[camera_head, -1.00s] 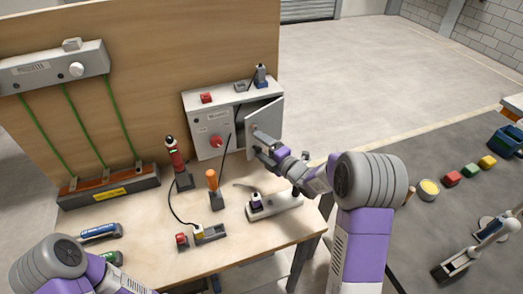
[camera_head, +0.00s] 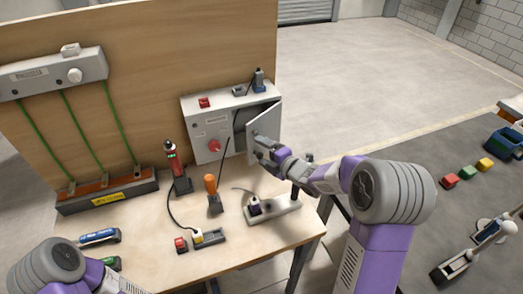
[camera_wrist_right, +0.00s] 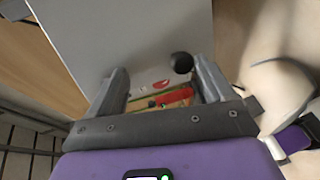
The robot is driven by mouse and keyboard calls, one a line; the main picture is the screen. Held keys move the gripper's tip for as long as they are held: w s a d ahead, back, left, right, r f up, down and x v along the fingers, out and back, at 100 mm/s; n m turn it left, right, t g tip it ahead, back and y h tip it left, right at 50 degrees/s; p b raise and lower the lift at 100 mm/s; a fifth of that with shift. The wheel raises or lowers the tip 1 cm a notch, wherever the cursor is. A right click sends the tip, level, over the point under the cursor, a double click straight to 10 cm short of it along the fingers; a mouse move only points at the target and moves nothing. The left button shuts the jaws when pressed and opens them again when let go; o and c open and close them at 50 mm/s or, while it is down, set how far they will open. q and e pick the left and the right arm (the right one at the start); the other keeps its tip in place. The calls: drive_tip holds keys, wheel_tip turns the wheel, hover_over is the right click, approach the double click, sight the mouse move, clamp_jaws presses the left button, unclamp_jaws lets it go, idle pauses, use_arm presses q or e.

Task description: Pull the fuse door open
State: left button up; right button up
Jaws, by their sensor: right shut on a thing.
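The fuse door (camera_head: 265,122) is the light grey panel at the right of the grey cabinet (camera_head: 190,124). It stands partly open, angled out from the front, with a dark gap behind its top. My right gripper (camera_head: 262,146) is at the door's lower near edge. In the right wrist view the grey door panel (camera_wrist_right: 130,35) fills the upper middle, and a black round knob (camera_wrist_right: 181,63) shows between the fingers of the right gripper (camera_wrist_right: 160,85). It is shut on the knob. Only my left arm shows at bottom left; its gripper is out of frame.
A red switch (camera_head: 214,146) is on the cabinet front. On the table before it stand a red-black tool (camera_head: 174,160), an orange-handled lever (camera_head: 211,186) and a grey base with a purple part (camera_head: 272,208).

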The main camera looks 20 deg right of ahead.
drive_tip(key=shift+s+r, duration=0.45)
drive_tip(key=shift+r, duration=0.3)
drive_tip(key=shift+c, duration=0.3)
drive_tip(key=shift+s+d, duration=0.2)
drive_tip(key=shift+s, duration=0.7)
drive_tip(key=shift+c, duration=0.2)
drive_tip(key=s, duration=0.1)
drive_tip(key=s+d, duration=0.1)
drive_tip(key=s, duration=0.1)
drive_tip(key=s+d+b, duration=0.1)
drive_tip(key=shift+s+d+f, duration=0.1)
drive_tip(key=shift+s+f, duration=0.15)
drive_tip(key=shift+f, duration=0.05)
drive_tip(key=shift+b, duration=0.4)
